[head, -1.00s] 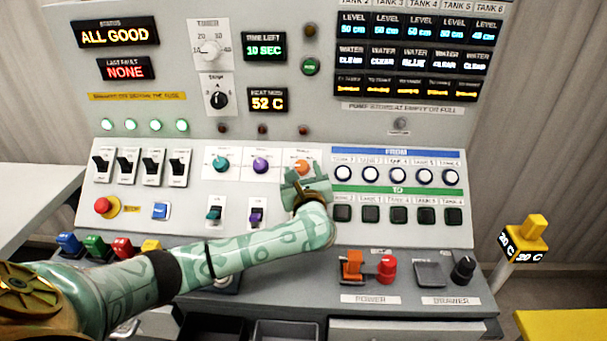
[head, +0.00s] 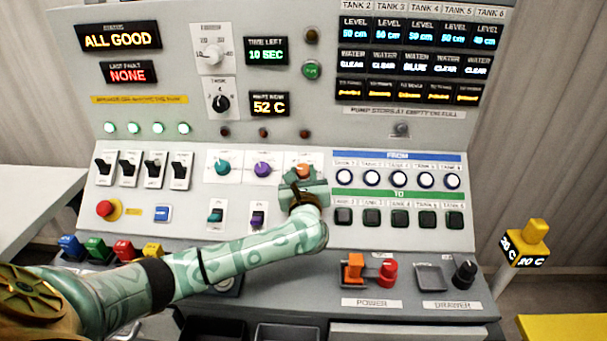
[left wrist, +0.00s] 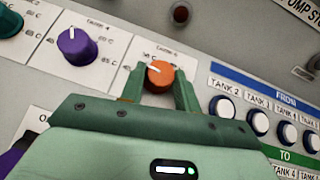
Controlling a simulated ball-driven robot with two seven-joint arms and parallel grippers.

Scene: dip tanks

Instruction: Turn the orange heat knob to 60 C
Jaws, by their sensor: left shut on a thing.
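The orange heat knob (head: 303,169) sits on the sloping panel, right of the purple knob (head: 262,169). It also shows in the left wrist view (left wrist: 160,73), under a "TANK 5" label, with a white pointer mark toward its upper left. The scale print around it is partly hidden and too small to read surely. My left gripper (left wrist: 158,86) is shut on the orange knob, one finger on each side. In the head view the gripper covers the knob's lower part. The heat display (head: 269,104) reads 52 C. My right gripper is not in view.
A teal knob (head: 222,167) is further left. White FROM buttons (head: 398,179) and dark TO buttons (head: 400,218) lie close to the right of my gripper. Small teal (head: 215,216) and purple (head: 257,217) switches sit below, near my forearm.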

